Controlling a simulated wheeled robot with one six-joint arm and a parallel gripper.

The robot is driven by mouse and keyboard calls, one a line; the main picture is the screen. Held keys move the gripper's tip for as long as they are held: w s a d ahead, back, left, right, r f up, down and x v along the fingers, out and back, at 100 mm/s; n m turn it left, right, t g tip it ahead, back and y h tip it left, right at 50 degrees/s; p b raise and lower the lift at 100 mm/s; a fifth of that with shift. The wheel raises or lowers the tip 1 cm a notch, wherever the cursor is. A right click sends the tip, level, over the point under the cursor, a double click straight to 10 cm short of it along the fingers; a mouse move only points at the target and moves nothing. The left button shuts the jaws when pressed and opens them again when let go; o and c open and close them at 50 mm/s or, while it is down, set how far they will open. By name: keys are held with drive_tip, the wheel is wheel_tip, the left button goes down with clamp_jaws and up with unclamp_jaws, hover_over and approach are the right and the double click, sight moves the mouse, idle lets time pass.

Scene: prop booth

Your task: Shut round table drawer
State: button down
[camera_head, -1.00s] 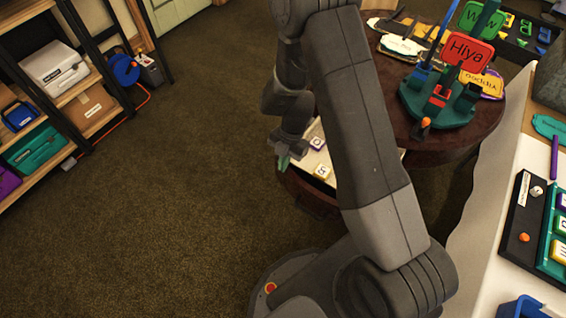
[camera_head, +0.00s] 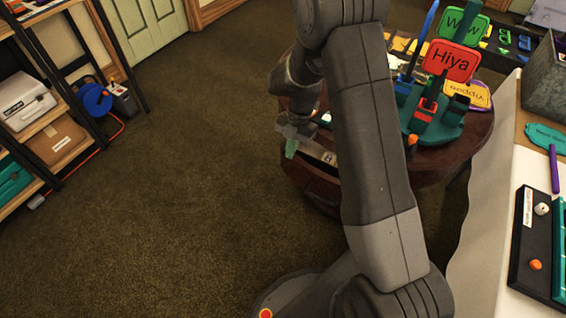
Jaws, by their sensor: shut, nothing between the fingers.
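The round table (camera_head: 462,155) is dark red-brown and stands at the upper right, partly hidden behind my arm. Its drawer (camera_head: 318,184) shows low on the table's left side. A narrow pale strip of the drawer's inside and a small light tile (camera_head: 328,157) still show, so the drawer stands a little open. My gripper (camera_head: 291,149), with green fingertips, is shut and empty at the drawer's left end. I cannot tell whether it touches the drawer. My forearm hides the drawer's right part.
The tabletop holds a green stand with signs (camera_head: 451,60) and an orange-tipped piece. A white-covered table (camera_head: 497,210) is close on the right. A shelf rack (camera_head: 50,115) with boxes and a blue reel stands at the left. The brown carpet between is clear.

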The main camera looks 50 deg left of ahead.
drive_tip(key=shift+w+a, duration=0.25)
drive_tip(key=shift+w, duration=0.5)
drive_tip(key=v, duration=1.3)
drive_tip(key=shift+r, duration=0.35)
